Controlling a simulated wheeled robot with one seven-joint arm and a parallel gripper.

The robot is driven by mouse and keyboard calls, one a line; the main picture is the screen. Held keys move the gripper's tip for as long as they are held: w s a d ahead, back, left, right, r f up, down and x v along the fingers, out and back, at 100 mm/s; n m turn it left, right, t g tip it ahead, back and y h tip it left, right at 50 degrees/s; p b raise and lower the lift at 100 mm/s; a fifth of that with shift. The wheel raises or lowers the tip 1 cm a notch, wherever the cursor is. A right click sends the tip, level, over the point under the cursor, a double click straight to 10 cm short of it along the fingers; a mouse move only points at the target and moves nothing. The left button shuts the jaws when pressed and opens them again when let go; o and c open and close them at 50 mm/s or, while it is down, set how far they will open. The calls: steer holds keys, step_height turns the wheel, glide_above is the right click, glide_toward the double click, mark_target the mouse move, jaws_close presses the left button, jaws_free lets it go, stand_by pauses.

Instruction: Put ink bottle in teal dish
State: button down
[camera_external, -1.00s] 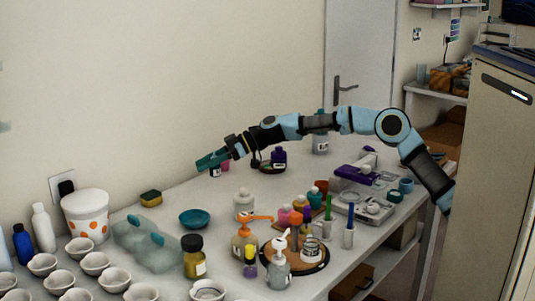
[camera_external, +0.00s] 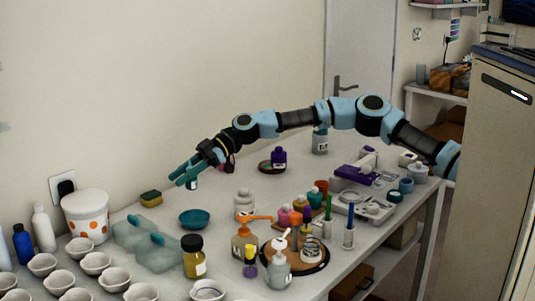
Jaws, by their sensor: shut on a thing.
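My gripper (camera_external: 187,174) has teal fingers and is shut on the ink bottle (camera_external: 193,185), a small dark bottle with a pale label. The fingers hide most of the bottle; only its lower part shows beneath them. The gripper holds it above the table's back part, near the wall. The teal dish (camera_external: 194,223) is a shallow round bowl on the table. In the picture it lies just below the held bottle, apart from it, and looks empty.
A yellow-green sponge (camera_external: 151,198) and a translucent mould (camera_external: 158,254) lie left of the dish. A grey-white bottle (camera_external: 244,206), an amber jar (camera_external: 194,262) and a pump bottle (camera_external: 243,247) stand near it. A purple bottle (camera_external: 278,158) stands farther back.

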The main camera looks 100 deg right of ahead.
step_height(320, 180, down, 10)
steer(key=p, duration=0.3)
steer(key=shift+f+p, duration=0.15)
steer(key=shift+p, duration=0.2)
steer(key=shift+f, duration=0.25)
steer(key=shift+f, duration=0.15)
steer(key=c, duration=0.5)
jaws_free()
